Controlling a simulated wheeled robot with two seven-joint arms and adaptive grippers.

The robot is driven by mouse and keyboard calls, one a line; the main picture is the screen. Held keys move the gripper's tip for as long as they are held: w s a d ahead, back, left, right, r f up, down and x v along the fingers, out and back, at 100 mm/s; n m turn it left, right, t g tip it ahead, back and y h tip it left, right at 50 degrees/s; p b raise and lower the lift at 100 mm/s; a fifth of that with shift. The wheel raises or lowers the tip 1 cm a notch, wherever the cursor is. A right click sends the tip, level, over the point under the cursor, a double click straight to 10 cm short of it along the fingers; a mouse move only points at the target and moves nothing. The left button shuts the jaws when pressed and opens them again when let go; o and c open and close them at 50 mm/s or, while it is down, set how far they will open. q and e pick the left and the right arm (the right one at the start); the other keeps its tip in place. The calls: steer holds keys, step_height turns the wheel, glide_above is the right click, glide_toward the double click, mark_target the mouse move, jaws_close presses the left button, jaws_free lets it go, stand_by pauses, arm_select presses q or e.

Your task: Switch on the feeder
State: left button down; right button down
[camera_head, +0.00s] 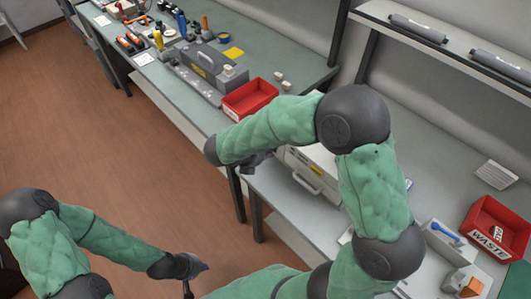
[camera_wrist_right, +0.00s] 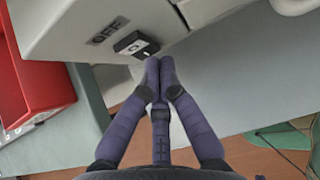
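The feeder is a pale grey box (camera_head: 305,172) on the bench in the head view, partly hidden by my right arm. In the right wrist view its pale housing (camera_wrist_right: 80,25) carries an "OFF" label beside a small black switch (camera_wrist_right: 132,43). My right gripper (camera_wrist_right: 160,68) has its fingertips together, with nothing between them, just below and right of the switch. I cannot tell if they touch it. In the head view the right gripper (camera_head: 254,164) is at the feeder's left end. My left gripper (camera_head: 188,286) hangs low over the floor, its fingers barely visible.
A red bin (camera_head: 249,99) stands on the bench beyond the feeder. A red WASTE bin (camera_head: 492,232) and a tray with a blue-handled tool (camera_head: 446,231) are at right. A shelf with dark cylinders (camera_head: 418,28) runs above. The floor at left is clear.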

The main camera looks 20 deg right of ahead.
steer(key=shift+d, duration=0.2)
arm_select(q)
steer(key=shift+r, duration=0.35)
arm_select(e)
steer(key=shift+r, duration=0.1)
arm_select(q)
steer(key=shift+r+p, duration=0.65)
steer(key=shift+p, duration=0.1)
arm_select(e)
steer(key=shift+r, duration=0.7)
steer(key=shift+a, duration=0.1)
